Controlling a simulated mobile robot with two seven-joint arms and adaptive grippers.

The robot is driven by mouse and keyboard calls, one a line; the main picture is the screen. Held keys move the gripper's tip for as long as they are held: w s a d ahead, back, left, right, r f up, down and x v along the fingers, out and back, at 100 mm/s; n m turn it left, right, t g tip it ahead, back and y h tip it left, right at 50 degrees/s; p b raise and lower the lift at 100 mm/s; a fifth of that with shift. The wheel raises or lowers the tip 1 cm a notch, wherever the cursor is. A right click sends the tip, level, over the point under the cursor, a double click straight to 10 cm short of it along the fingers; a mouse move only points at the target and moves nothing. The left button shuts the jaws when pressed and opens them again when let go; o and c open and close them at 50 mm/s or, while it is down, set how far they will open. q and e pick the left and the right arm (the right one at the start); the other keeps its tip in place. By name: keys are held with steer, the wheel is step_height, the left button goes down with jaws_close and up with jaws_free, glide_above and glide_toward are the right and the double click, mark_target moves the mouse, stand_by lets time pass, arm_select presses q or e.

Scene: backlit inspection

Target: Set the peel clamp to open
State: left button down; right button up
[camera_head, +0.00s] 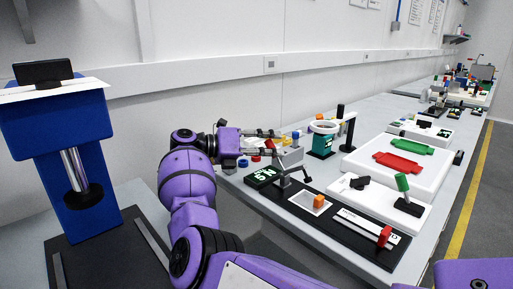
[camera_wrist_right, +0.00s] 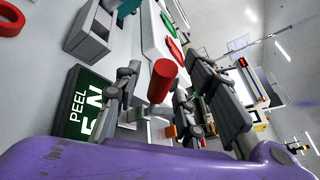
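The peel clamp is a small dark and grey mechanism (camera_head: 284,181) on a long black base (camera_head: 345,240), beside a green "PEEL 5N" label (camera_head: 262,177). A red cylindrical handle stands near it; it shows small by my fingers in the head view (camera_head: 270,144) and large in the right wrist view (camera_wrist_right: 161,80). My right gripper (camera_head: 272,145) is open. In the wrist view its two fingers (camera_wrist_right: 168,92) lie on either side of the red handle, with gaps. Whether either finger touches it, I cannot tell. The handle's lower joint is partly hidden. My left gripper is not in view.
On the same base are an orange block (camera_head: 319,201) and a slide with a red knob (camera_head: 384,236). A white board with a green lever (camera_head: 403,184) stands to the right. A teal stand with a white ring (camera_head: 323,140) is behind. A blue press (camera_head: 68,140) stands left.

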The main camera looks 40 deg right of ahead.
steer(key=v, duration=1.1)
steer(key=shift+a, duration=0.3)
steer(key=shift+w, duration=0.1)
